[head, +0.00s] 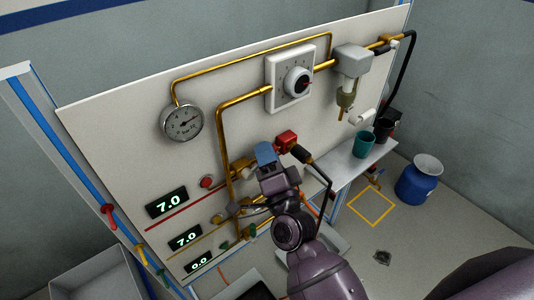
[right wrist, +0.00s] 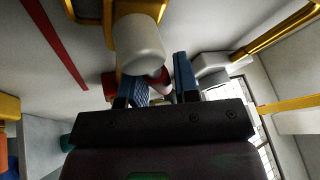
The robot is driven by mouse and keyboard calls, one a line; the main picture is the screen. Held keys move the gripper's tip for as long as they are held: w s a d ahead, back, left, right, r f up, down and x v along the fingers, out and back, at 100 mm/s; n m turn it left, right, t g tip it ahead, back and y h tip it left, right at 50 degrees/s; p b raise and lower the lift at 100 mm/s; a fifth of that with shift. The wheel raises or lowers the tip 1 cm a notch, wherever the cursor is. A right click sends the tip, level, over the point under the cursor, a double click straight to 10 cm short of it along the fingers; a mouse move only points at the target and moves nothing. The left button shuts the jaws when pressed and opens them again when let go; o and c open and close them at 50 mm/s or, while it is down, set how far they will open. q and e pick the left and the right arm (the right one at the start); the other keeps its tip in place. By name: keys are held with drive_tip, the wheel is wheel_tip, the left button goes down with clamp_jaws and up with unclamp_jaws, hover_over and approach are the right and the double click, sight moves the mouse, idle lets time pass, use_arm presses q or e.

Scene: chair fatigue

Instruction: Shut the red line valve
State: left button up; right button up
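The red line is a red stripe (head: 180,212) on the white panel, beside the upper 7.0 display. It also shows in the right wrist view (right wrist: 54,42). My right gripper (head: 268,155) is close to the panel near brass pipe fittings. In the right wrist view its two blue fingers (right wrist: 160,85) stand apart. A red part (right wrist: 160,74), perhaps the valve handle, shows partly between them, behind a pale cylinder (right wrist: 139,45). I cannot tell whether the fingers touch it. In the head view my gripper hides this spot. My left gripper is not in view.
A red block (head: 286,139) with a black hose end sits just right of my gripper. A red button (head: 206,181), a gauge (head: 182,123) and a dial (head: 297,80) are on the panel. A shelf (head: 345,164) with cups stands right.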

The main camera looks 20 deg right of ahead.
clamp_jaws()
